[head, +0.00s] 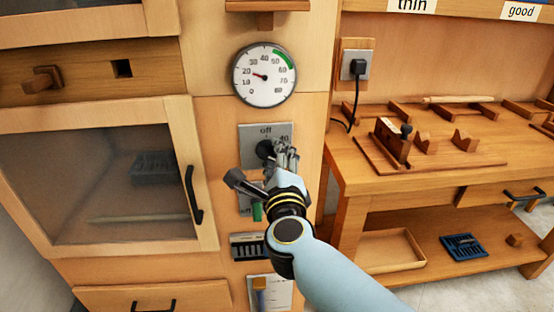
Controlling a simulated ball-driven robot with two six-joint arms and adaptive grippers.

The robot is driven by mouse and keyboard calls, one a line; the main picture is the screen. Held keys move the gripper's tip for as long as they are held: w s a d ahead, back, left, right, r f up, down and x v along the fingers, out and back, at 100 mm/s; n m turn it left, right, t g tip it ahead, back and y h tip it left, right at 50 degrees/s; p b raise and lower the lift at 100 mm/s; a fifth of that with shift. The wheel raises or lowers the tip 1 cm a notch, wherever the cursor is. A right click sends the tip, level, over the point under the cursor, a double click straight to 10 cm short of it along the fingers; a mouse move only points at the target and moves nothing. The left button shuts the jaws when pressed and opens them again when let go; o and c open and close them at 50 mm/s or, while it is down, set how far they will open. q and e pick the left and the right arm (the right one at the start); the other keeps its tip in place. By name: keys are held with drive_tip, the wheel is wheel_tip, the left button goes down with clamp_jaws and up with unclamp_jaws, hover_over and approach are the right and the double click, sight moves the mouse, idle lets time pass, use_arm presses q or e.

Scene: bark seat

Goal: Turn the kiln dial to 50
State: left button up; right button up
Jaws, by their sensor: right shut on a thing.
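The kiln dial is a dark round knob (264,149) on a grey plate (281,131) marked "off" and "40", on the wooden kiln front. My right gripper (272,157) is shut on the knob and hides much of it and of the plate's lower part. The dial's pointer setting cannot be read. Above it, a round white gauge (264,90) runs from 0 to 80 with a green band near 50 to 60; its red needle points near 20. My left gripper is not in view.
The kiln door (95,175), with a dark window and black handle (193,195), is closed at left. Below the dial are a vent (249,246) and another plate.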

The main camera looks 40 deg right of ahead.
sight(272, 109)
drive_tip(key=shift+s+a+f, duration=0.1)
drive_tip(key=shift+f, duration=0.25)
drive_tip(key=o, duration=1.2)
drive_tip(key=shift+r, duration=0.3)
drive_tip(key=r, duration=0.9)
drive_tip(key=shift+w+a+r, duration=0.1)
drive_tip(key=shift+w+r, duration=0.1)
drive_tip(key=shift+s+d+r, duration=0.2)
drive_tip(key=shift+r, duration=0.1)
drive_tip(key=shift+w+a+f, duration=0.1)
